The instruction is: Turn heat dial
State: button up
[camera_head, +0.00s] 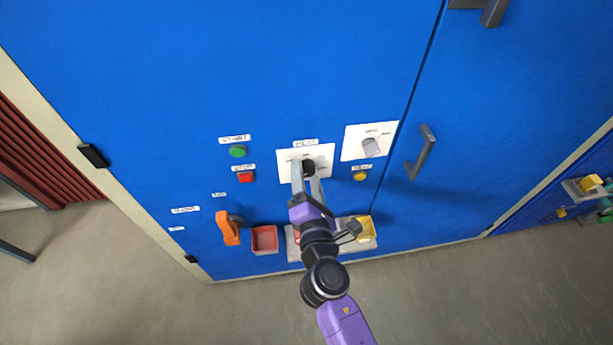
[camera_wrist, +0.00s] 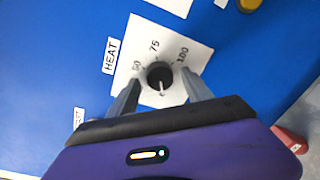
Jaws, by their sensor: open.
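The heat dial (camera_wrist: 159,75) is a round black knob with a light pointer mark, on a white plate (camera_wrist: 181,45) marked 50, 75 and 100. A HEAT label (camera_wrist: 110,55) sits beside the plate. The dial also shows in the head view (camera_head: 309,168), partly behind my gripper. My gripper (camera_wrist: 160,84) is open in the wrist view, with one grey finger on each side of the dial. In the head view my gripper (camera_head: 304,168) reaches the plate from below. I cannot tell whether the fingers touch the knob.
A second white plate with a grey knob (camera_head: 371,146) is to the right. A green button (camera_head: 238,151), a red button (camera_head: 246,177) and a yellow button (camera_head: 360,176) are nearby. An orange handle (camera_head: 229,228) and a red bin (camera_head: 265,239) are lower left. A door handle (camera_head: 421,152) sticks out at right.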

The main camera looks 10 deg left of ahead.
jog(key=v, duration=0.7)
jog(key=shift+s, duration=0.35)
jog(key=s+d+r+m+h, duration=0.1)
jog(key=s+d+r+m, duration=0.1)
jog(key=s+d+m, duration=0.6)
jog(key=s+d+r+m+g+h, duration=0.1)
jog(key=s+d+r+m, duration=0.1)
jog(key=s+d+m, duration=0.5)
jog(key=s+d+r+m+g+h, duration=0.1)
jog(key=s+d+r+m+h, duration=0.1)
jog(key=s+d+m, duration=0.6)
jog(key=s+r+m, duration=0.1)
jog(key=s+m, duration=0.3)
jog(key=s, duration=0.5)
jog(key=shift+s+d+m, duration=0.25)
jog(key=shift+d+m, duration=0.05)
jog(key=shift+m, duration=0.1)
